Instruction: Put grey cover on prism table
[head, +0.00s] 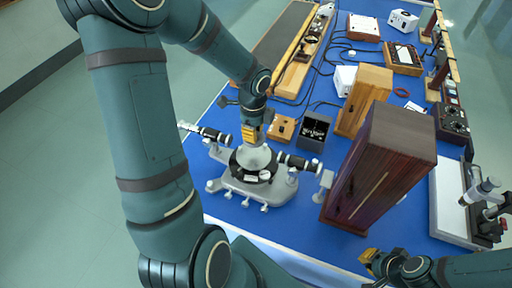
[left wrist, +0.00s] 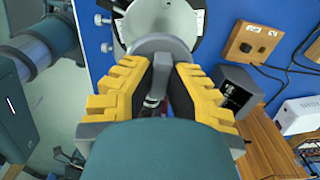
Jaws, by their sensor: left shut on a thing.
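The spectrometer with a grey base (head: 245,186) stands on the blue bench, its black telescope tubes reaching out to both sides. A light grey domed cover (head: 254,157) is over the black round plate at its middle; I cannot tell whether it touches the prism table, which is hidden beneath. My left gripper (head: 250,138) is directly above the cover, pointing down. In the left wrist view its yellow-and-black fingers (left wrist: 157,88) are shut on the grey cover (left wrist: 160,43) by its top. My right gripper (head: 378,262) is low at the right, away from the spectrometer; its opening is unclear.
A tall dark wooden cabinet (head: 385,165) stands close to the spectrometer's right, with a lighter wooden box (head: 364,100) behind it. A black open box (head: 313,131) and a wooden socket block (head: 281,128) are just behind. Cables cross the blue bench top.

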